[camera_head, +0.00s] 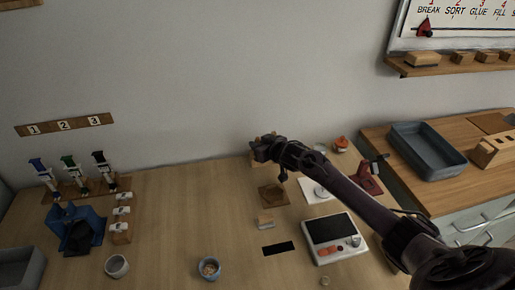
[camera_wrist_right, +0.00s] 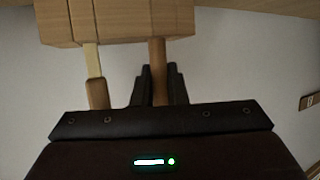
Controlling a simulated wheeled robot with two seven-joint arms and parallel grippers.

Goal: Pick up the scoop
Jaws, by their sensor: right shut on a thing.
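My right gripper (camera_head: 258,148) is at the back of the table, near the wall, at the end of the arm reaching in from the right. In the right wrist view its dark fingers (camera_wrist_right: 160,88) are shut on a thin brown wooden handle (camera_wrist_right: 158,72), which I take to be the scoop's. The handle runs up to a pale wooden block (camera_wrist_right: 130,20); whether it is still inside it or only in front, I cannot tell. The scoop's head is not visible. A second, lighter handle (camera_wrist_right: 96,75) stands left of the fingers, apart from them. My left gripper is not in view.
A white device with a dark panel (camera_head: 335,238) sits right of middle. A small blue cup (camera_head: 209,268) and a grey cup (camera_head: 116,266) stand at the front. A blue holder (camera_head: 75,228) is at left. A blue-grey tray (camera_head: 428,150) sits on the right counter. The table's centre-left is clear.

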